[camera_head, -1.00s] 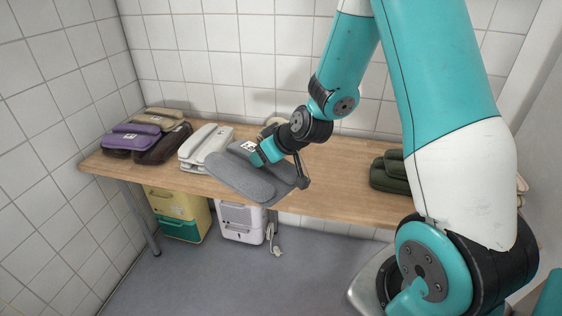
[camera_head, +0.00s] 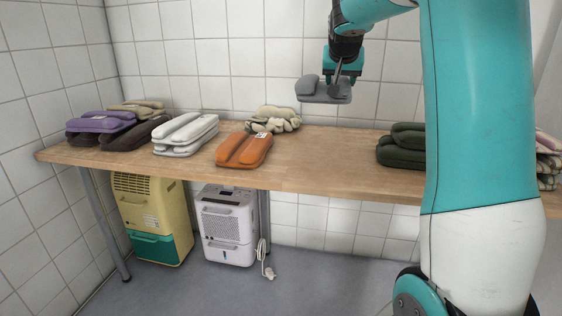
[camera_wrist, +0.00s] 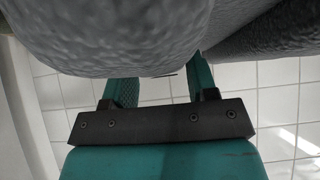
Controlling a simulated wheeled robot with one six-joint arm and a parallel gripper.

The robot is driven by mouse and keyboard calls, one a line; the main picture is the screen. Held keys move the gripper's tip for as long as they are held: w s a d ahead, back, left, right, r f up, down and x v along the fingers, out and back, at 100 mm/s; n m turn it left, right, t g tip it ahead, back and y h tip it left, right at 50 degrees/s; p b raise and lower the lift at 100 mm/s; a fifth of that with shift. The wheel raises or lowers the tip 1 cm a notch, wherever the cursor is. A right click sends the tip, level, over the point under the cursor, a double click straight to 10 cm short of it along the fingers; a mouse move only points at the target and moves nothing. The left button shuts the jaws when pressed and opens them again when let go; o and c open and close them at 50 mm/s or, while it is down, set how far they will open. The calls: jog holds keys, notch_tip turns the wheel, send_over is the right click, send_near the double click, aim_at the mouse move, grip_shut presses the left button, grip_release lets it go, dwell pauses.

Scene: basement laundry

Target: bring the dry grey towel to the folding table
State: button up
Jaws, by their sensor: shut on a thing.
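The folded grey towel (camera_head: 322,91) hangs in the air above the wooden folding table (camera_head: 320,165), in front of the tiled wall. My gripper (camera_head: 343,80) is shut on it from above. In the wrist view the grey towel (camera_wrist: 110,35) fills the top of the picture, close to the lens. The fingers of my gripper (camera_wrist: 158,88) reach up to it, and their tips are hidden by the cloth. No label shows on the grey towel in the head view.
On the table lie purple (camera_head: 100,122), white (camera_head: 186,130), orange (camera_head: 245,149), patterned cream (camera_head: 275,119) and dark green (camera_head: 402,147) folded towels. Bare tabletop lies between the orange and green ones. A yellow unit (camera_head: 150,215) and a white unit (camera_head: 228,225) stand below.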

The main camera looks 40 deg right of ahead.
jog(key=shift+s+d+f, duration=0.15)
jog(key=shift+f, duration=0.15)
notch_tip(320, 180, down, 19)
jog(key=b, duration=0.6)
jog(key=shift+f, duration=0.1)
jog(key=shift+f, duration=0.1)
jog(key=o, duration=1.1)
jog(key=shift+o, duration=0.2)
